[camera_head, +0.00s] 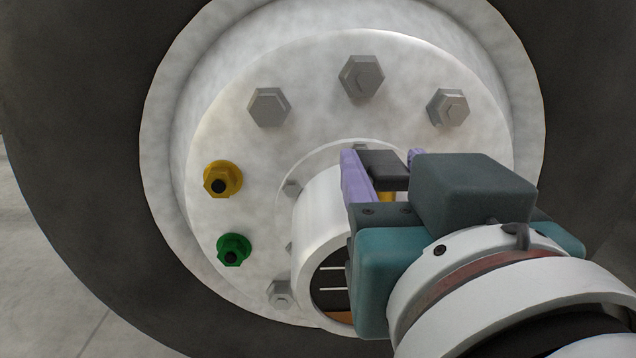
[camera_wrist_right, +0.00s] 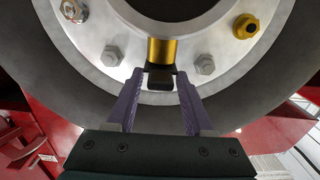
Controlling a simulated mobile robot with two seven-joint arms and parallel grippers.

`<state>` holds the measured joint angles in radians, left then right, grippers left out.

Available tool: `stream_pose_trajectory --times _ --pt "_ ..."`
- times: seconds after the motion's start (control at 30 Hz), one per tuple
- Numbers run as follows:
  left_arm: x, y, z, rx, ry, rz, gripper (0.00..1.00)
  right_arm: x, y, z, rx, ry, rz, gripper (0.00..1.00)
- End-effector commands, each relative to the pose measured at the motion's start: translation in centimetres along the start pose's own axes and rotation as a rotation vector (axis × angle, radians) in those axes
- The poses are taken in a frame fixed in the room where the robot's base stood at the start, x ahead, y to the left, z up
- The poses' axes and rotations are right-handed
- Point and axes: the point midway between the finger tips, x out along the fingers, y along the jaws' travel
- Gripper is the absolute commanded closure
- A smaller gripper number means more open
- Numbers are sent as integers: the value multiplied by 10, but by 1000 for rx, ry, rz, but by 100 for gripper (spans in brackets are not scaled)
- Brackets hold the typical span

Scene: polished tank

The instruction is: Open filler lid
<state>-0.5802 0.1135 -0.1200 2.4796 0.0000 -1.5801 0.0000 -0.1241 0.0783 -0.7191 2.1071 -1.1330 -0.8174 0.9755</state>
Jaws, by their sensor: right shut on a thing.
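I cannot make out a filler lid for certain; the views show a wheel with a hub. A white open cylinder (camera_head: 318,215) sticks out from the hub's middle. A gold stem (camera_wrist_right: 162,50) with a black block (camera_wrist_right: 158,78) at its end shows at the cylinder's rim in the wrist view. My right gripper (camera_head: 381,157) is at the cylinder's upper right, its purple fingers on either side of the black block, shut on it. The fingers also show in the wrist view (camera_wrist_right: 160,80). My gripper and wrist hide the cylinder's right side. My left gripper is not in view.
Grey hex nuts (camera_head: 361,77) ring the white hub plate (camera_head: 310,110). A yellow nut (camera_head: 222,179) and a green nut (camera_head: 234,249) sit left of the cylinder. A dark tyre (camera_head: 75,110) surrounds the rim. Red structure (camera_wrist_right: 50,125) shows beyond the tyre.

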Motion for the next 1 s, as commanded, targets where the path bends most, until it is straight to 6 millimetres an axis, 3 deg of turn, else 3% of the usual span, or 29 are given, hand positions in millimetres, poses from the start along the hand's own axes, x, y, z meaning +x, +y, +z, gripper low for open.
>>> stream_pose_trajectory --times 0.5,0.53,0.63,1.0 --pt "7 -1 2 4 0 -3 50 0 0 1 -2 19 0 100" --pt "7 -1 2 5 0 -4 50 0 0 1 -2 19 0 46" --pt "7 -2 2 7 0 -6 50 0 0 1 -2 19 0 35" --pt "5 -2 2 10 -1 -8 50 -9 0 2 -2 16 -1 35"
